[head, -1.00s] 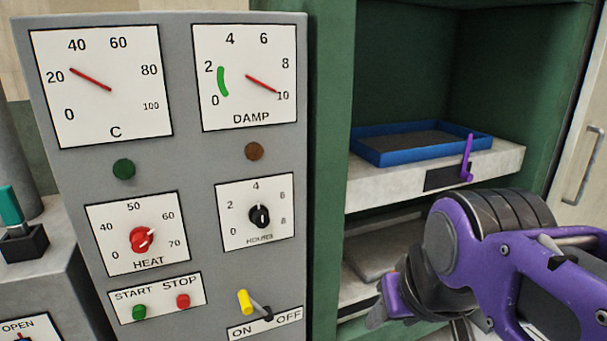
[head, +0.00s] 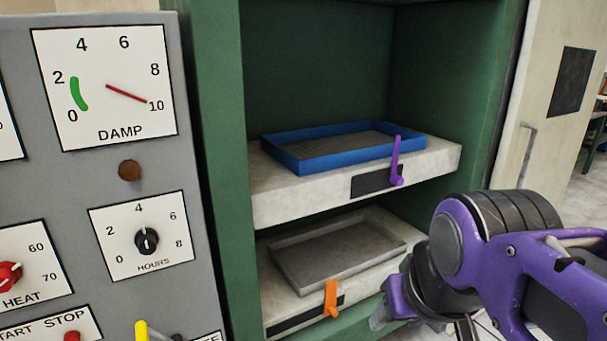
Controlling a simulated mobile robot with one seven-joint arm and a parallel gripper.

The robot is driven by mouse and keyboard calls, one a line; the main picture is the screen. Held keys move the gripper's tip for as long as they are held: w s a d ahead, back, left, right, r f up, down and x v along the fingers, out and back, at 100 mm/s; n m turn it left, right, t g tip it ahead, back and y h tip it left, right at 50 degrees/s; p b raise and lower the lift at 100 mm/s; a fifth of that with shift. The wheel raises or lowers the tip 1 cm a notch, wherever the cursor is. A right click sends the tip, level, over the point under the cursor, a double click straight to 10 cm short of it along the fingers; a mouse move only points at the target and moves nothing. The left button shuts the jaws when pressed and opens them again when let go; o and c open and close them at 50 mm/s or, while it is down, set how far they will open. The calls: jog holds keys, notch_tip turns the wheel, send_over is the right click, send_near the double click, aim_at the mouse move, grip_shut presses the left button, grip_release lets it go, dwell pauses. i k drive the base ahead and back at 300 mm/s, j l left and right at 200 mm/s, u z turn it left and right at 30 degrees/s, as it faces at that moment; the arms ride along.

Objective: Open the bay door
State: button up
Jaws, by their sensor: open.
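A cream door (head: 545,125) with a slim upright handle (head: 528,150) and a dark panel stands at the right edge of the green cabinet (head: 222,150). It appears swung out, and the cabinet's front is uncovered, with both shelves showing. I cannot tell for certain that this is the bay door. My gripper (head: 383,312) is at the lower right of the head view, in front of the lower shelf's right end. It is open, with no held object visible and its fingers partly hidden by my purple wrist. It is apart from the door handle.
A blue tray (head: 284,157) sits on the upper shelf, which has a purple lever (head: 396,165). A grey tray (head: 300,274) sits on the lower shelf, which has an orange lever (head: 331,298). A grey control panel (head: 105,185) with dials stands at the left.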

aim_at(563, 62)
jog(key=i+l+z, duration=0.2)
jog(key=l, duration=0.45)
jog(key=i+l+z, duration=0.2)
jog(key=i+l, duration=0.15)
jog(key=l, duration=0.2)
jog(key=i+l+z, duration=0.2)
jog(key=i+l, duration=0.15)
jog(key=l, duration=0.2)
jog(key=i+l+z, duration=0.2)
jog(key=i+l, duration=0.2)
jog(key=l, duration=0.05)
